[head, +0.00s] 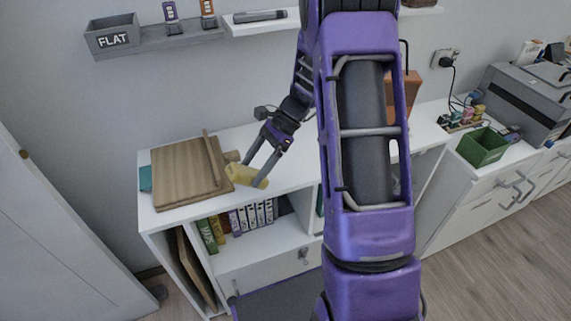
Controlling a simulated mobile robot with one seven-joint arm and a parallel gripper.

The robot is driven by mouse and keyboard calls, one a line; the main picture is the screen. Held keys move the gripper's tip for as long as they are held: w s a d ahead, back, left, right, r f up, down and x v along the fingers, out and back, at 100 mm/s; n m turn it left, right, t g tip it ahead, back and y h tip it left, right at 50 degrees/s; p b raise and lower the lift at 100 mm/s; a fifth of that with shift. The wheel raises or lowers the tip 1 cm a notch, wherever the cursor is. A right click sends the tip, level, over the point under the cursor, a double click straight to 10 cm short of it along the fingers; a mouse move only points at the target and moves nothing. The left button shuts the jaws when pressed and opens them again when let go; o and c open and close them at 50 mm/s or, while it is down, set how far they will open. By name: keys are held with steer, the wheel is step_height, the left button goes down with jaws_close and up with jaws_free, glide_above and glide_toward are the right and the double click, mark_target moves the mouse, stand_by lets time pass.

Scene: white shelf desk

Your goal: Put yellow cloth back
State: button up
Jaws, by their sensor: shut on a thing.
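The yellow cloth (245,176) is a small crumpled piece at the tips of my gripper (259,176), over the white shelf desk (291,176). My gripper reaches down to the left, and its two fingers are closed on the cloth. The cloth is just right of the wooden boards on the desk. I cannot tell whether it touches the desk top.
Wooden boards (180,177) lie at the desk's left end, with a teal item (145,178) beside them. Several books (250,218) stand on the shelf below. A green bin (482,147) and a grey printer (522,100) are at right. Wall shelves (260,25) hang above.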

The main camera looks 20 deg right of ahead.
steer(key=d+h, duration=0.1)
steer(key=w+d+n+h+b, duration=0.1)
steer(key=d+h, duration=0.1)
steer(key=w+d+n+h, duration=0.1)
steer(key=shift+w+d+f, duration=0.1)
steer(key=shift+w+d, duration=0.1)
steer(key=shift+w, duration=0.05)
steer(key=w+d+r+n+t+h+b, duration=0.1)
steer(key=w+d+r+h+b, duration=0.1)
steer(key=w+d+r+h, duration=0.35)
steer(key=shift+y, duration=0.65)
steer(key=f, duration=0.3)
steer(key=d+f+b, duration=0.1)
steer(key=f, duration=0.2)
steer(key=w+f, duration=0.1)
steer(key=f, duration=0.3)
steer(key=shift+d+b, duration=0.3)
steer(key=shift+d, duration=0.1)
steer(key=shift+f, duration=0.15)
steer(key=o, duration=1.1)
